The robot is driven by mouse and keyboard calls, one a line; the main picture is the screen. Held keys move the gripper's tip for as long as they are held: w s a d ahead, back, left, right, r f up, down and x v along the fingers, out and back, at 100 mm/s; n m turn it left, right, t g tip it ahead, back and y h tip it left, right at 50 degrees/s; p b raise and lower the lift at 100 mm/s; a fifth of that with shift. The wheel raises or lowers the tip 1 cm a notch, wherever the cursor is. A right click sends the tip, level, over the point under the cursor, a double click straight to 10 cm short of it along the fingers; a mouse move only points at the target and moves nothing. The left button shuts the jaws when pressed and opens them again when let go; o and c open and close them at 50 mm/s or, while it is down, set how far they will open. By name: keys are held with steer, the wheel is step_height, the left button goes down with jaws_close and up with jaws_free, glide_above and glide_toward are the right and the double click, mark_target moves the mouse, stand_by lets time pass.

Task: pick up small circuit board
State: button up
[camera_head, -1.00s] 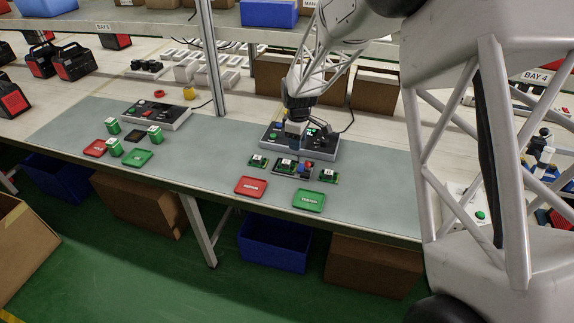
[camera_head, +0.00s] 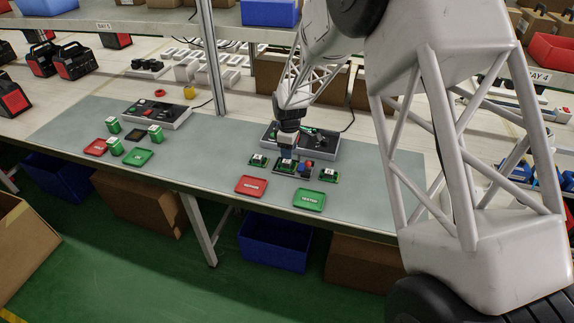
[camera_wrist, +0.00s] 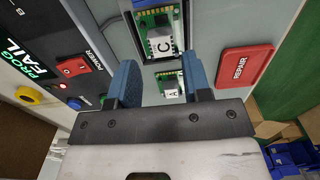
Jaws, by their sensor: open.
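Several small green circuit boards lie in a row on the grey mat. The left board (camera_head: 258,160) and right board (camera_head: 329,175) lie on the mat; the middle board (camera_head: 286,166) sits in a dark holder. In the wrist view, a board marked C (camera_wrist: 163,38) sits in a dark frame, and a smaller-looking board marked A (camera_wrist: 170,87) shows between the fingers. My gripper (camera_wrist: 158,65) is open and empty, its two blue fingers apart. In the head view, my gripper (camera_head: 288,146) hangs just above and behind the middle board, partly hiding the tester behind it.
A grey tester (camera_head: 325,145) stands behind the boards; its display reads PROG FAIL in the wrist view. A red REPAIR tray (camera_head: 250,185) and a green tray (camera_head: 309,200) lie in front. A red and blue part (camera_head: 306,168) adjoins the holder.

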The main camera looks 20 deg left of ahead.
mark_target(288, 161)
steer(key=shift+f, duration=0.2)
steer(key=shift+a+f, duration=0.1)
steer(key=shift+f, duration=2.55)
steer(key=c, duration=0.8)
steer(key=shift+o, duration=0.2)
steer(key=shift+r, duration=0.1)
